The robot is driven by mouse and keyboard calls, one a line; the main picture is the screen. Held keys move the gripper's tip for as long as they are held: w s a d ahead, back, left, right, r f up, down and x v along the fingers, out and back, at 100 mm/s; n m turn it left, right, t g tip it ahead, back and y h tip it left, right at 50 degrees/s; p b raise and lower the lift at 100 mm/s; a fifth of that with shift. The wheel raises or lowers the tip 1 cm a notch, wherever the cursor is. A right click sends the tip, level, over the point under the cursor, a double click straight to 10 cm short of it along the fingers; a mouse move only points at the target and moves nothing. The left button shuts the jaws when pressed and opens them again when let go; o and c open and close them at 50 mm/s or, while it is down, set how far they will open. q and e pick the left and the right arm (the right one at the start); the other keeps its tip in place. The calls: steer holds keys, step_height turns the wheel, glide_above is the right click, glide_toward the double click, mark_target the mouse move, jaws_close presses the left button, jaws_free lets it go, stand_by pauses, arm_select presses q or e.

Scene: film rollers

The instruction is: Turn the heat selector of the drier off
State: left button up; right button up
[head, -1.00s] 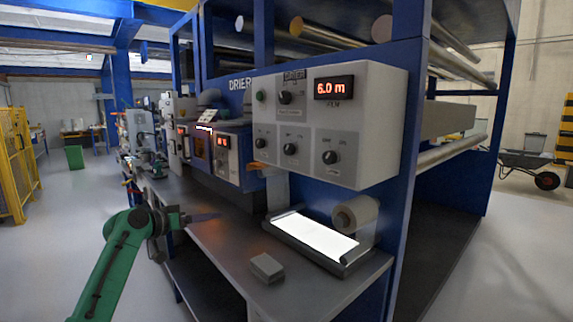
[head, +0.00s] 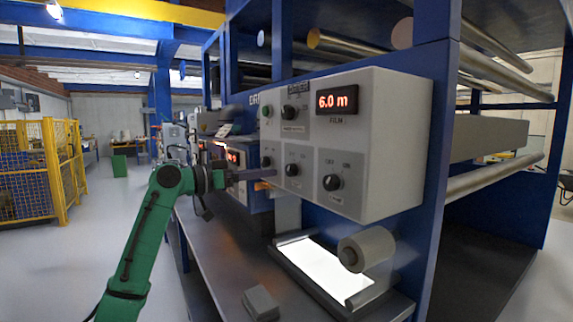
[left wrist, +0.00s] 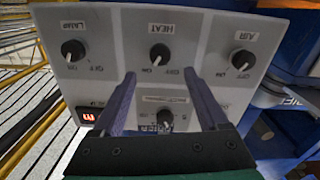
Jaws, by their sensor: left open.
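The drier's grey control panel (head: 380,140) carries several black knobs. In the left wrist view it looks upside down. The HEAT knob (left wrist: 160,54) is in the middle of a row, between the LAMP knob (left wrist: 73,50) and the AIR knob (left wrist: 243,59). The heat knob also shows in the head view (head: 292,170). Its pointer is too small to read surely. My left gripper (left wrist: 160,76) is open and empty, its fingertips pointing at the panel on either side below the heat knob, apparently short of it. In the head view the gripper (head: 272,173) is beside the panel's left side. My right gripper is out of view.
A red display (head: 337,101) reads 6.0 m. Below the panel are a film roll (head: 368,248), a lit white plate (head: 325,272) and a small grey block (head: 261,303) on the bench. Blue posts frame the drier. Open floor lies left, before a yellow fence (head: 60,165).

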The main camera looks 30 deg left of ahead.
mark_target(287, 170)
arm_select(q)
steer(key=p+x, duration=0.1)
steer(key=x, duration=0.5)
steer(key=shift+w+d+r+p, duration=0.1)
steer(key=shift+w+d+p, duration=0.05)
steer(key=shift+w+p, duration=0.2)
steer(key=shift+w+d, duration=0.15)
steer(key=shift+w, duration=0.1)
steer(key=shift+w+d, duration=0.15)
jaws_close()
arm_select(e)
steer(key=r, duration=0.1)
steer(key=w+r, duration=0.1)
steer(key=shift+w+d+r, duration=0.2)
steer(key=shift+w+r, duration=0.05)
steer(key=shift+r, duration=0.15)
